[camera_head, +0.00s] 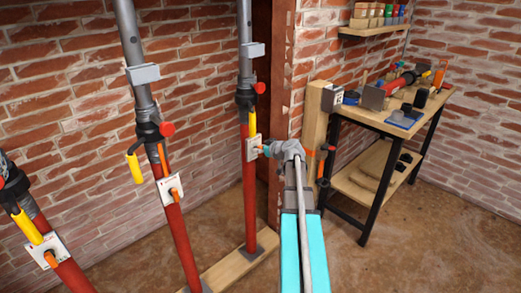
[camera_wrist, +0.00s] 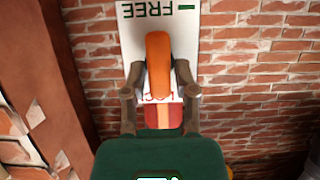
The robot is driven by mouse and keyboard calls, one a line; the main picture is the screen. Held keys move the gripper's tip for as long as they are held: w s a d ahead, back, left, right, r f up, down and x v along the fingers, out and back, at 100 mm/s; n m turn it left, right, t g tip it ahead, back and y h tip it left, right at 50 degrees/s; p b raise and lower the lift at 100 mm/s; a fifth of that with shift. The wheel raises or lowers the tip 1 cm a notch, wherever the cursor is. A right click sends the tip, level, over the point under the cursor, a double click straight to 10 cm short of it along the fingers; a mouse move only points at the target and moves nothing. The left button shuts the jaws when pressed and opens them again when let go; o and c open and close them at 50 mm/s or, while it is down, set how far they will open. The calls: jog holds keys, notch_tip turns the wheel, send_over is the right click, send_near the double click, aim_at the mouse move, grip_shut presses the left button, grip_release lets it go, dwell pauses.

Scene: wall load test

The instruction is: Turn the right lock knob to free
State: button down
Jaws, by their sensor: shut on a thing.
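The right prop (camera_head: 250,190) is a red tube with a grey upper tube, standing upright. Its white lock plate (camera_head: 251,148) faces my gripper (camera_head: 267,150). In the wrist view the plate (camera_wrist: 129,40) shows the word FREE upside down in green at the top, with a green mark beside it. Red markings below are partly hidden. The orange lock knob (camera_wrist: 158,62) lies lengthwise up and down in that view, its upper end just below FREE. My gripper (camera_wrist: 160,85) is shut on the knob, one finger on each side.
Two more red props with orange knobs, the middle one (camera_head: 180,230) and the left one (camera_head: 70,275), lean at left. A wooden base board (camera_head: 235,268) lies on the floor. A workbench (camera_head: 425,105) with tools stands at right, beside a wooden post (camera_head: 316,120).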

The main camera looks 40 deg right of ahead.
jog(key=shift+d+m, duration=0.1)
jog(key=shift+m, duration=0.3)
jog(key=shift+d+f+m+y+b, duration=0.1)
jog(key=shift+m+y+b, duration=0.15)
jog(key=shift+m+y, duration=0.35)
jog(key=shift+d+f+m+y+b, duration=0.1)
jog(key=shift+m+y+b, duration=0.1)
jog(key=shift+m+y, duration=0.35)
jog(key=shift+d+f+m+t+y+b, duration=0.15)
jog(key=shift+m+t+y+b, duration=0.5)
jog(key=shift+m+b, duration=0.85)
jog(key=shift+d+f+m+t+y+b, duration=0.1)
jog(key=shift+f+m+t+y+b, duration=0.1)
jog(key=shift+m+y+b, duration=1.3)
jog(key=shift+d+f+m+t+y+b, duration=0.15)
jog(key=shift+m+t+b, duration=0.5)
jog(key=shift+m, duration=1.5)
jog(key=shift+a, duration=0.1)
jog(key=c, duration=0.6)
grip_release()
jog(key=shift+o, duration=0.2)
